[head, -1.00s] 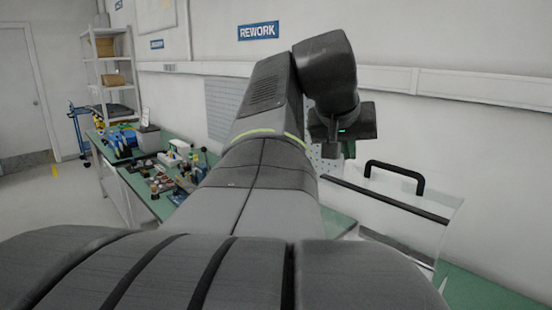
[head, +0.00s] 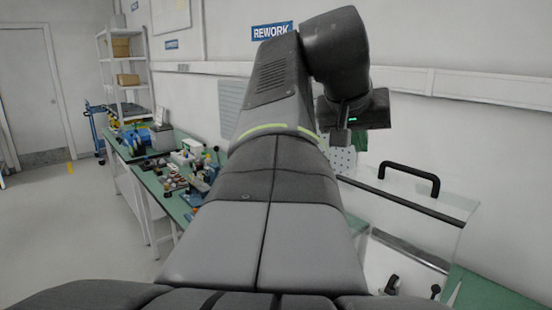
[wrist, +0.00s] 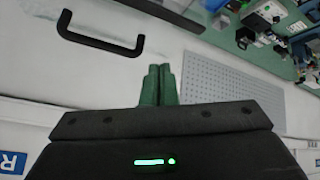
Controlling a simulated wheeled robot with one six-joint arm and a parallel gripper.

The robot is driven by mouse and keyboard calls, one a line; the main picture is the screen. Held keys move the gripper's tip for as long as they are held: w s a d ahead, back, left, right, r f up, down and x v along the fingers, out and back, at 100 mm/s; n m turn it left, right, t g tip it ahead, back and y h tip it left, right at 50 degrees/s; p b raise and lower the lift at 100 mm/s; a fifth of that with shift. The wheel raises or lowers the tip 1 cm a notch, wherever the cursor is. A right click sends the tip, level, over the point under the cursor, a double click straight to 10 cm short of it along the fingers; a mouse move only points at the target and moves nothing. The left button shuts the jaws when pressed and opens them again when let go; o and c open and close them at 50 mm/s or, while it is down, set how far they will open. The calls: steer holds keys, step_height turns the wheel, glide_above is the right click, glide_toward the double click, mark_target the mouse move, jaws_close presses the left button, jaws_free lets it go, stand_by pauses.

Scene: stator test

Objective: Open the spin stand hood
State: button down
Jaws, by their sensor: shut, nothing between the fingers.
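The spin stand hood (head: 455,205) is a clear box with a dark front edge, down at the right of the head view. Its black bar handle (head: 410,175) stands up from the top. In the wrist view the handle (wrist: 100,35) is at the upper left. My gripper (wrist: 158,72) has green fingers that are together with nothing between them. It is to the side of the handle and apart from it.
A green bench (head: 160,185) with several small tools and parts runs along the left. A perforated board (wrist: 225,95) is beside my gripper in the wrist view. A wall rail (head: 490,90) runs behind the hood. The floor (head: 60,230) at left is clear.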

mark_target(368, 178)
steer(key=x, duration=0.7)
steer(key=shift+w+d+f+p, duration=0.2)
steer(key=shift+w+d+p, duration=0.1)
steer(key=shift+d, duration=0.05)
steer(key=shift+s+a+f+b, duration=0.2)
steer(key=shift+s+b, duration=0.1)
steer(key=shift+s, duration=0.2)
steer(key=shift+s+a+f+b, duration=0.15)
steer(key=shift+s+f+b, duration=0.1)
steer(key=shift+s, duration=0.25)
steer(key=shift+w, duration=0.15)
steer(key=shift+r, duration=0.1)
